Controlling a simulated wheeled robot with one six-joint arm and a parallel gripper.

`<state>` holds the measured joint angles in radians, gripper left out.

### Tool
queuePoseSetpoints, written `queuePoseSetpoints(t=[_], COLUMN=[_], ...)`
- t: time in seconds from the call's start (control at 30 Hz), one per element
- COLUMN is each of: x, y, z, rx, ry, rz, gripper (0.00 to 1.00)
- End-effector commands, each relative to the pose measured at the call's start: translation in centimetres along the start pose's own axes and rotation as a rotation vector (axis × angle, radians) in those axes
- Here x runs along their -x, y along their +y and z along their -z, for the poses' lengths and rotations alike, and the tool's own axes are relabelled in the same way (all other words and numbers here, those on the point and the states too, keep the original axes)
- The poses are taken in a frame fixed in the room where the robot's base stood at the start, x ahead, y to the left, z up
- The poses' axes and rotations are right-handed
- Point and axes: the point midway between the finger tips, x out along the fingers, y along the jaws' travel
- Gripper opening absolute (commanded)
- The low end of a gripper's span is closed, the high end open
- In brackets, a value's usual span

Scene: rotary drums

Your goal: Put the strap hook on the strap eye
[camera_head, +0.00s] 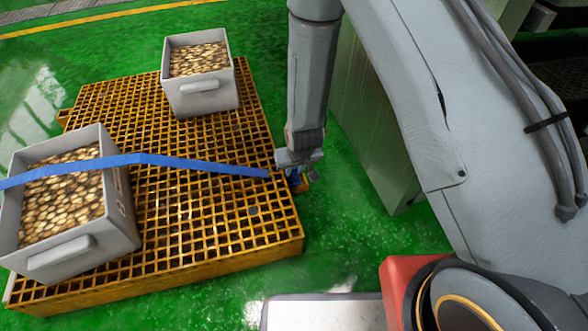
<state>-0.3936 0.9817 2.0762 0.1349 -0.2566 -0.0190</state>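A blue strap (200,163) runs from the left edge over the near grey crate and across the yellow grating to the grating's right edge. Its right end meets the underside of my gripper (292,172). My gripper points down at that edge. Its fingers are small and mostly hidden, so I cannot see whether they are shut on the strap hook. A small blue part shows just below the gripper, beside a small orange piece (304,186) at the platform's edge. I cannot tell which of these is the hook or the eye, or whether they touch.
The yellow grated platform (200,222) stands on a green floor. The near crate (75,255) and the far crate (203,98) are filled with round brownish pieces. A grey-green cabinet (365,130) stands close to the right of my arm. Open floor lies between platform and cabinet.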

Motion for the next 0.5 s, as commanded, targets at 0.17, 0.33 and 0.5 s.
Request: queuePoseSetpoints(t=[0.17, 0.33, 0.5], x=[0.2, 2.1, 5.3], y=[0.0, 0.0, 0.0], z=[0.1, 0.1, 0.2], rx=[0.0, 0.0, 0.0], ry=[0.0, 0.0, 0.001], rz=[0.0, 0.0, 0.0], gripper=[0.21, 0.21, 0.21])
